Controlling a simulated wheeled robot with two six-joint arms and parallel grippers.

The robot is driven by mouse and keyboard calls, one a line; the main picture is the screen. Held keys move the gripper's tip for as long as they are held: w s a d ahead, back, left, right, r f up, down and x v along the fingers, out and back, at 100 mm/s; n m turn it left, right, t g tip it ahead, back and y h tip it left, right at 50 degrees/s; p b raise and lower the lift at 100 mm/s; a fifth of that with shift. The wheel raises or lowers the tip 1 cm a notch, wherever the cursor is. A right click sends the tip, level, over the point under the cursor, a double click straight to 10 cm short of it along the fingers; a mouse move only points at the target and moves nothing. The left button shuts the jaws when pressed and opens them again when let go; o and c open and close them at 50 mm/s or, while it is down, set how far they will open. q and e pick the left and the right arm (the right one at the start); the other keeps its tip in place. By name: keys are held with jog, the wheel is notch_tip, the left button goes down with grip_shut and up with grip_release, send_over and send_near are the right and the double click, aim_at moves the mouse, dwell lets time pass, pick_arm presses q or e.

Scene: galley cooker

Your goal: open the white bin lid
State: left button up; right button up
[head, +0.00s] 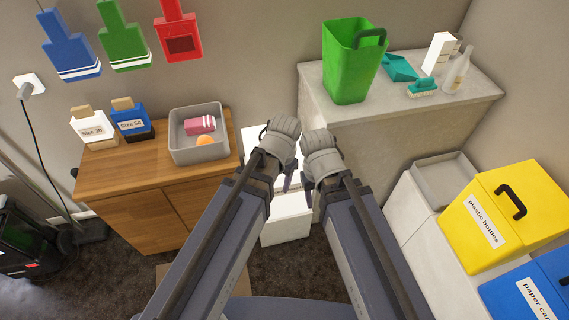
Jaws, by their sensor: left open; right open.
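A white bin (287,221) stands on the floor between the wooden cabinet and the pale counter. Its front shows below my grippers, and a white upper part shows to the left of my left gripper. Most of its top and lid is hidden behind my arms, so I cannot tell how the lid sits. My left gripper (281,146) is open, in front of the bin's upper part in the picture. My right gripper (319,155) is open close beside it, to the right. I see nothing held in either one, and contact with the bin cannot be told.
The wooden cabinet (150,185) at left carries a grey tray (182,155) and two small boxes. The counter (400,125) at right carries a green bin (347,65) and a bottle (456,72). Yellow (505,218) and blue (530,290) lidded bins stand at lower right.

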pick_arm(q)
jog(key=w+f+m+b, duration=0.3)
jog(key=w+f+m, duration=0.1)
jog(key=w, duration=0.5)
jog(key=w+f+m+t+b, duration=0.1)
jog(key=w+f+m+b, duration=0.2)
jog(key=w, duration=0.6)
jog(key=shift+f+m+t+h+b, duration=0.3)
jog(key=shift+f+m+b, duration=0.1)
jog(key=shift+f+m, duration=0.25)
pick_arm(e)
notch_tip(320, 180, down, 9)
pick_arm(q)
jog(key=shift+f, duration=0.15)
jog(key=f+b, duration=0.2)
jog(key=w+f+b, duration=0.1)
jog(key=f+b, duration=0.4)
jog(key=shift+w+a+f+b, duration=0.2)
jog(key=shift+f+b, duration=0.05)
jog(key=shift+b, duration=0.1)
pick_arm(e)
notch_tip(320, 180, down, 8)
jog(key=shift+r, duration=0.25)
pick_arm(q)
grip_shut()
